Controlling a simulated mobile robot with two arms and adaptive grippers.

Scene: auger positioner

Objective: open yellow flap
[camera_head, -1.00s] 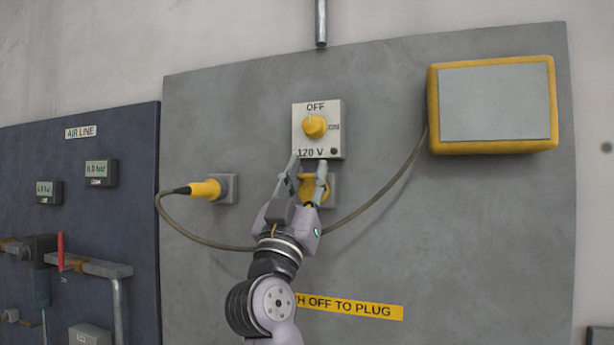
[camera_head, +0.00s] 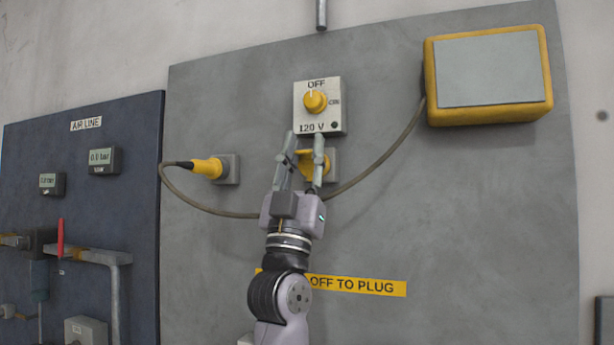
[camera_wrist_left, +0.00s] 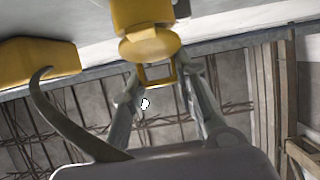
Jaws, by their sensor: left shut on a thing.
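The yellow flap (camera_head: 305,152) is on a grey socket (camera_head: 331,165) below the switch box on the grey panel. It appears tilted outward in the head view, and its rounded yellow face (camera_wrist_left: 150,46) shows in the left wrist view. My left gripper (camera_head: 305,140) has one finger on each side of the flap and is shut on it. In the left wrist view its fingers (camera_wrist_left: 161,76) flank the flap's lower part. The fingers hide part of the flap and socket in the head view. My right gripper is not in view.
The switch box (camera_head: 333,118) with a yellow knob (camera_head: 315,102) at OFF sits just above. A yellow plug (camera_head: 207,167) is in a socket to the left. Its cable (camera_head: 236,216) passes behind my gripper to a yellow-framed box (camera_head: 488,75).

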